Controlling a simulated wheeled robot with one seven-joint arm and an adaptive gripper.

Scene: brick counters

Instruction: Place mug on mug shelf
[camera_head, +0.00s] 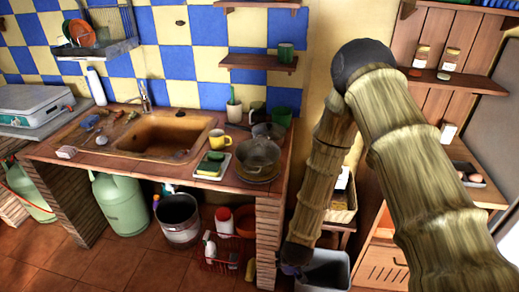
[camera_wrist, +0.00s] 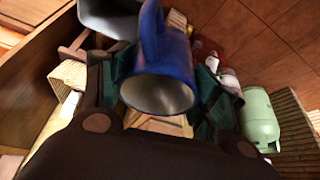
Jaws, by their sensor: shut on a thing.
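A blue mug (camera_wrist: 178,62) with a pale inside is between the fingers of my gripper (camera_wrist: 160,85) in the wrist view. The gripper is shut on it. The mug's open mouth faces the wrist camera and its handle points up in the picture. In the head view my gripper (camera_head: 297,258) hangs low, right of the brick counter, and only a small bluish bit of the mug (camera_head: 290,270) shows. A small wooden wall shelf (camera_head: 256,64) holds a green mug (camera_head: 285,53) at its right end, with bare board to the left.
The counter (camera_head: 118,170) holds a sink (camera_head: 165,137), a yellow mug (camera_head: 219,139), a pot (camera_head: 258,155) and other cups. Another shelf (camera_head: 262,4) is above. A grey bin (camera_head: 325,272) stands beside my gripper. Wooden shelving (camera_head: 455,82) with jars is at right.

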